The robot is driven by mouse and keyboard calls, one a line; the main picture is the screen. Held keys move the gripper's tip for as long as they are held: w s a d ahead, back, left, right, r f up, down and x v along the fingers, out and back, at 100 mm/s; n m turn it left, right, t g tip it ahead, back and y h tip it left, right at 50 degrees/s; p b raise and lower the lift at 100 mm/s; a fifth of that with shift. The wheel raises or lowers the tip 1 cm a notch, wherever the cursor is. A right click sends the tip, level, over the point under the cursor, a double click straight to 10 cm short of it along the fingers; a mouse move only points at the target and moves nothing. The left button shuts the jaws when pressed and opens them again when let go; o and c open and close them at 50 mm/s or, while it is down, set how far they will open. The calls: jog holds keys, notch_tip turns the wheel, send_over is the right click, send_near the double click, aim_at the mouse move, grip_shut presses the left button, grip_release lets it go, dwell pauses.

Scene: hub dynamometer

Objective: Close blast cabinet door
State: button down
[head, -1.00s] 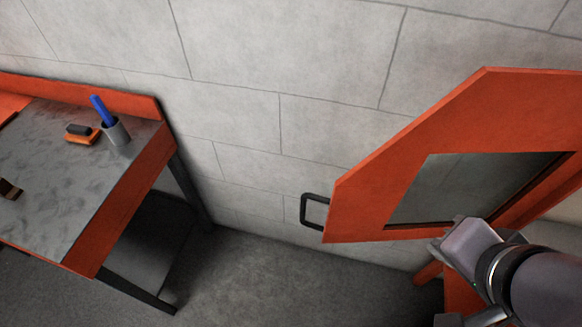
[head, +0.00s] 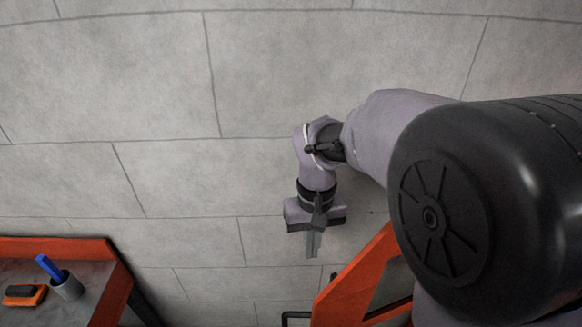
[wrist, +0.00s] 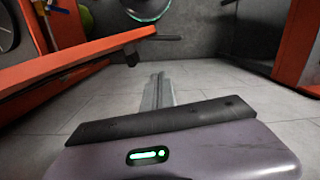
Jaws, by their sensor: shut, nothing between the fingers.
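The orange blast cabinet door (head: 345,290) shows at the bottom of the head view, swung out and partly hidden behind my arm. Its black handle (head: 296,316) juts from its left edge, cut off by the frame bottom. My gripper (head: 313,246) is shut and empty, pointing down, above and left of the door's upper edge in the picture. In the wrist view my closed fingers (wrist: 158,88) point ahead over grey floor. An orange panel (wrist: 75,62), apparently the door, lies left of them, apart from the fingers. The cabinet opening is not visible in the head view.
An orange-edged workbench (head: 95,250) stands at lower left, with a grey cup (head: 66,287) holding a blue item and an orange-and-black block (head: 24,295). Orange structures (wrist: 296,45) stand at right in the wrist view, with open floor (wrist: 215,80) between.

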jog(key=s+f+g+b, duration=0.1)
jog(key=s+f+b, duration=0.1)
jog(key=f, duration=0.6)
jog(key=s+f+n+g+h+b, duration=0.1)
jog(key=s+f+b, duration=0.1)
jog(key=f, duration=0.6)
jog(key=shift+s+d+f, duration=0.15)
jog(key=shift+s+d, duration=0.15)
jog(key=shift+d, duration=0.05)
jog(key=shift+s, duration=0.1)
